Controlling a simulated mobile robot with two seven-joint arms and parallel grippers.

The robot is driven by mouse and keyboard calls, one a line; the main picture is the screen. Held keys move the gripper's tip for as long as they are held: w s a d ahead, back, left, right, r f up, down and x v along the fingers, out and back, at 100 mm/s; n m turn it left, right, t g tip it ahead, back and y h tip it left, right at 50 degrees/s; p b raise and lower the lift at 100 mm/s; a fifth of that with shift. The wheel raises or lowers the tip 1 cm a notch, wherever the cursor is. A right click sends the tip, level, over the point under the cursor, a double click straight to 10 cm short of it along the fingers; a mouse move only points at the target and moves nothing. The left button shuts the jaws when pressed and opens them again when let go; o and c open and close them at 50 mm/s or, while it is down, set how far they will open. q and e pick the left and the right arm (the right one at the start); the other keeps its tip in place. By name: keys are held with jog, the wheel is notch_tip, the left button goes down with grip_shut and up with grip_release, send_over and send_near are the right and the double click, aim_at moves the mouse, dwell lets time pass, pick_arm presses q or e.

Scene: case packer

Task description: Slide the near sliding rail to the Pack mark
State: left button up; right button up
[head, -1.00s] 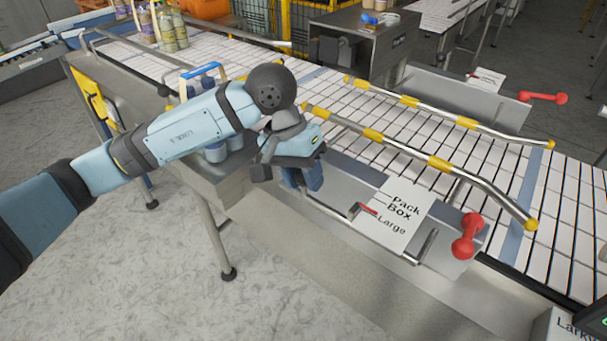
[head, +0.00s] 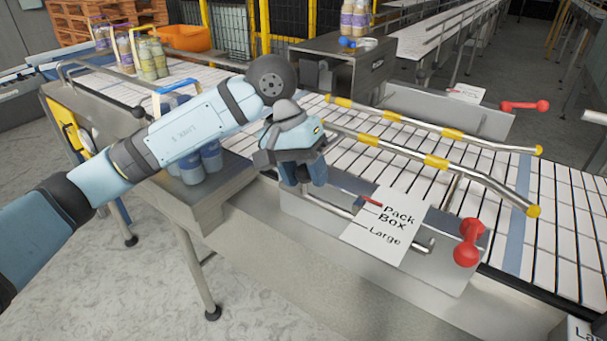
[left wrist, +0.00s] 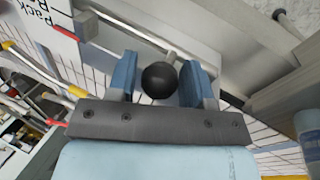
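The near sliding rail (head: 484,184) is a bent metal bar with yellow bands, lying along the near side of the white conveyor. A white card (head: 408,240) below it reads Pack, Box and Large. A red pointer (head: 371,202) has its tip at the card's edge, close to the Pack mark; exact alignment is unclear. My left gripper (head: 302,178) is over the near side plate. In the left wrist view a black ball knob (left wrist: 160,80) is between its blue fingers, which stand apart; contact is unclear. My right gripper is not in view.
A red handle (head: 467,243) sticks out right of the card. Bottles (head: 205,160) stand left of my gripper. A far rail (head: 451,134) lies across the conveyor, with another red handle (head: 524,106) beyond. The grey floor in front is free.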

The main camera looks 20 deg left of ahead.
pick_arm(q)
jog(key=shift+o, duration=0.9)
jog(key=s+b+v, duration=0.1)
jog(key=b+v, duration=0.1)
jog(key=v, duration=1.1)
jog(key=shift+w+r, duration=0.4)
jog(key=shift+w, duration=0.1)
jog(key=shift+a, duration=0.1)
